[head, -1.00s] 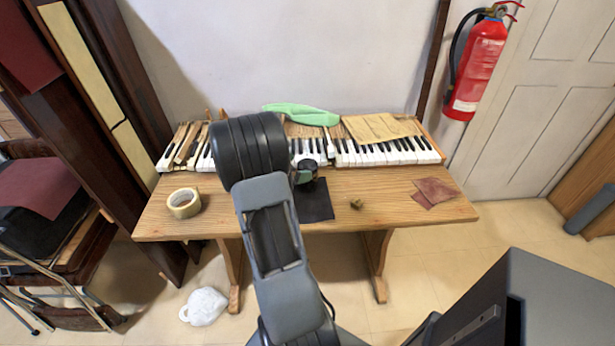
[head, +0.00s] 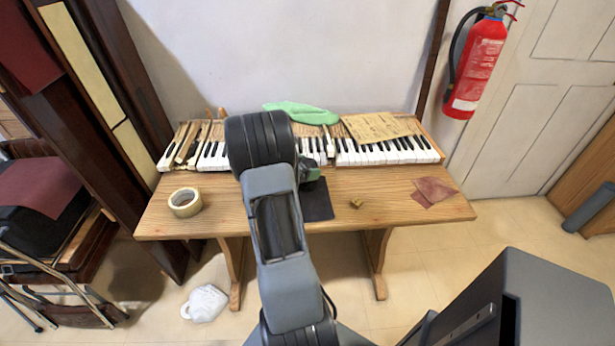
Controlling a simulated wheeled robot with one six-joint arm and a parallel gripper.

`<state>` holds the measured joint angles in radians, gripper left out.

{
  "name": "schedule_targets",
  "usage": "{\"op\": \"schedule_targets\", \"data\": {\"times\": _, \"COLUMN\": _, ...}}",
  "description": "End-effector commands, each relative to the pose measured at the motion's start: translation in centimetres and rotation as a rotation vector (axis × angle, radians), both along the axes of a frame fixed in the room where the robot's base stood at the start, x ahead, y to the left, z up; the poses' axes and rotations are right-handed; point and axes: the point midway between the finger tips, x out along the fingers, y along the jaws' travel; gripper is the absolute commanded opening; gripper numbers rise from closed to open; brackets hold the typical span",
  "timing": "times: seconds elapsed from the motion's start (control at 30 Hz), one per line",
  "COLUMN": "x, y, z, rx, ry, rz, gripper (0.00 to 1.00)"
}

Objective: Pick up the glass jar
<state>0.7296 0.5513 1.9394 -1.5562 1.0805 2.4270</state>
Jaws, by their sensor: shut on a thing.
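My arm reaches forward over the table, and its upper joint and link cover the middle of the view. My gripper is hidden behind the arm, so its fingers and anything between them do not show. A small dark, greenish thing (head: 308,170) shows just right of the arm, over the back edge of a black mat (head: 316,203). I cannot tell whether it is the glass jar or part of my wrist. No glass jar shows clearly elsewhere on the table.
Behind are piano keys (head: 390,152), a green cloth-like thing (head: 302,113) and a paper sheet (head: 378,127). The right front is fairly clear.

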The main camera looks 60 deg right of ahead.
Motion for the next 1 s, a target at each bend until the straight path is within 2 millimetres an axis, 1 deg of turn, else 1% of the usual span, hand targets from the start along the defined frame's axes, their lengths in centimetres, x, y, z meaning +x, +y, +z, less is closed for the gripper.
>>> {"op": "schedule_targets", "data": {"times": 0.03, "x": 0.0, "y": 0.0, "z": 0.0, "rx": 0.000, "ry": 0.000, "rz": 0.000, "gripper": 0.65}}
{"op": "schedule_targets", "data": {"times": 0.3, "x": 0.0, "y": 0.0, "z": 0.0, "rx": 0.001, "ry": -0.001, "rz": 0.001, "gripper": 0.39}}
{"op": "schedule_targets", "data": {"times": 0.6, "x": 0.0, "y": 0.0, "z": 0.3, "rx": -0.001, "ry": -0.001, "rz": 0.001, "gripper": 0.39}}
{"op": "schedule_targets", "data": {"times": 0.63, "x": 0.0, "y": 0.0, "z": 0.4, "rx": -0.002, "ry": -0.002, "rz": 0.000, "gripper": 0.38}}
{"op": "schedule_targets", "data": {"times": 0.67, "x": 0.1, "y": 0.0, "z": 0.5, "rx": -0.002, "ry": -0.001, "rz": 0.001, "gripper": 0.33}}
{"op": "schedule_targets", "data": {"times": 0.77, "x": 0.1, "y": 0.0, "z": 1.4, "rx": -0.005, "ry": -0.003, "rz": 0.001, "gripper": 0.33}}
{"op": "schedule_targets", "data": {"times": 0.87, "x": 0.1, "y": 0.0, "z": 3.1, "rx": -0.006, "ry": -0.007, "rz": 0.000, "gripper": 0.33}}
{"op": "schedule_targets", "data": {"times": 1.0, "x": -1.3, "y": 1.8, "z": 5.9, "rx": -0.006, "ry": -0.006, "rz": 0.002, "gripper": 0.33}}
